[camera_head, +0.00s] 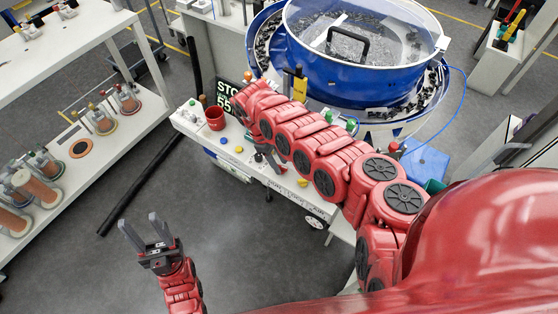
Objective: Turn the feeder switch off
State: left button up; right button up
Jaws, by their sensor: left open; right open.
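The feeder is a large blue bowl (365,75) with a clear lid and a black handle, at the top centre. I cannot pick out the feeder switch for certain; my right arm covers part of the panel. My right arm reaches across from the right, and its dark gripper (270,162) points down at the panel's front part, open. I cannot tell whether it touches anything. My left gripper (146,231) is open and empty over the grey floor, away from the panel.
A red mug (215,118) stands on the panel, near a black sign (228,97) reading STOP. A white shelf (125,135) with several copper-coloured spools is at the left. A blue cable loops right of the bowl.

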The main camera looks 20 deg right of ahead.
grip_shut()
dwell(0.4)
jog(key=shift+s+r+n+h, duration=0.1)
jog(key=shift+n+h, duration=0.2)
jog(key=shift+n, duration=0.6)
jog(key=n+t, duration=0.1)
jog(key=n, duration=0.3)
jog(key=shift+s+t+h+p, duration=0.15)
jog(key=shift+t+h+p, duration=0.15)
jog(key=shift+t, duration=0.1)
jog(key=shift+a+n+t, duration=0.1)
jog(key=shift+n+t, duration=0.2)
jog(key=shift+n, duration=0.4)
